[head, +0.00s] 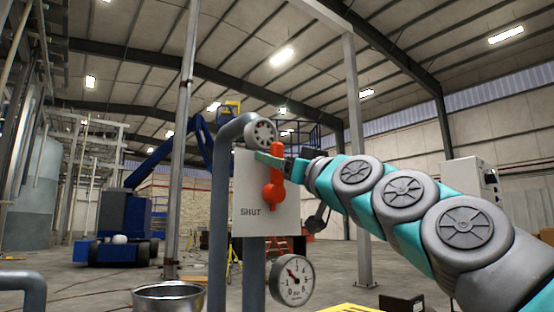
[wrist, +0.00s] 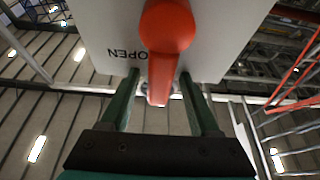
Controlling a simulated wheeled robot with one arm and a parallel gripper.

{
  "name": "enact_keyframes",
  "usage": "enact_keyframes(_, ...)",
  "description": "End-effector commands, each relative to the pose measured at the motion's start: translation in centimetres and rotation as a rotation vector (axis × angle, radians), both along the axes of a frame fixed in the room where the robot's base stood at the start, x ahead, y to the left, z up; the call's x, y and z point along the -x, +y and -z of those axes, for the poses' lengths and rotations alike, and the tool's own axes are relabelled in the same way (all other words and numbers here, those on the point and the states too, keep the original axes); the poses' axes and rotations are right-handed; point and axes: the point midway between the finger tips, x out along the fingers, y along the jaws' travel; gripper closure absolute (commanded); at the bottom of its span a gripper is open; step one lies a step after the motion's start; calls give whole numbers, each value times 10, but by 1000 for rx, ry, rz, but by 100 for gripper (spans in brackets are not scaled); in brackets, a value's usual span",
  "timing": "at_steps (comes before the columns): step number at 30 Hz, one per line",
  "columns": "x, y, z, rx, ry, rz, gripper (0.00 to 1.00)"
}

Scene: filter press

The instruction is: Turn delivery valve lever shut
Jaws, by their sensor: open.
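The red valve lever (head: 274,172) stands upright on a pale plate (head: 252,185), its round hub at the lower end. The plate reads SHUT at its lower left. In the wrist view the lever (wrist: 160,68) runs between my two green fingers, beside an upside-down OPEN label. My gripper (head: 274,160) is at the lever's upper part in the head view, with the fingers apart on either side of it. It also shows in the wrist view (wrist: 158,78). The OPEN label does not show in the head view. I cannot tell whether a finger touches the lever.
A grey pipe (head: 219,220) bends over to the left of the plate. A round pressure gauge (head: 293,282) is below the plate. A metal bowl (head: 168,297) stands at lower left. A blue lift (head: 122,228) is far behind.

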Motion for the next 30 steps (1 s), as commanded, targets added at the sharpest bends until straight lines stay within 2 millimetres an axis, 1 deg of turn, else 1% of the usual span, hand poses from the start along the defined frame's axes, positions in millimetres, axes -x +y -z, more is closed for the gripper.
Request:
enact_keyframes(5, 0, 0, 0, 0, 0, 0, 38)
enact_keyframes(6, 0, 0, 0, 0, 0, 0, 40)
enact_keyframes(22, 0, 0, 0, 0, 0, 0, 99)
enact_keyframes(30, 0, 0, 0, 0, 0, 0, 100)
